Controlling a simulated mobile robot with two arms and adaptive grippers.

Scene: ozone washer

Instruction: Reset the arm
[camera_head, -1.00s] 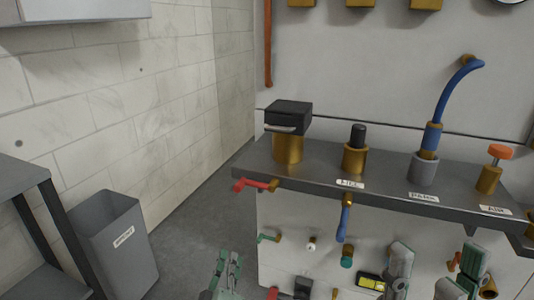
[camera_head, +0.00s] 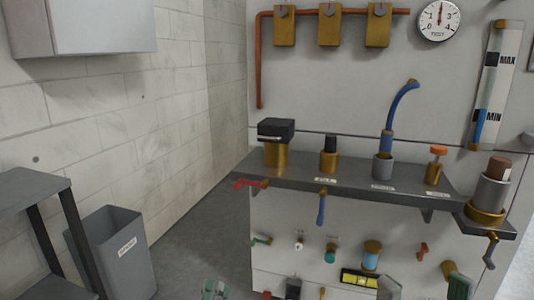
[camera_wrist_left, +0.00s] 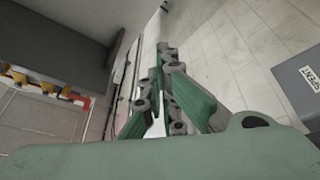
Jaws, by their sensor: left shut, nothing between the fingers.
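My left gripper (camera_head: 214,291) shows as a small green-grey tip at the bottom edge of the head view, over the floor left of the washer panel. It is apart from the panel. In the left wrist view its green fingers (camera_wrist_left: 160,55) are together and empty. Two green-grey fingers of my right gripper (camera_head: 424,287) show at the lower right edge of the head view, spread apart with nothing seen between them. The rest of both arms is out of the head view.
The washer's metal shelf (camera_head: 350,183) carries brass fittings and a blue hose (camera_head: 401,104). Red (camera_head: 249,184) and blue (camera_head: 321,208) handles stick out. A grey bin (camera_head: 122,252) stands left; a dark-legged table (camera_head: 28,190) is beside it. Floor between bin and panel is clear.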

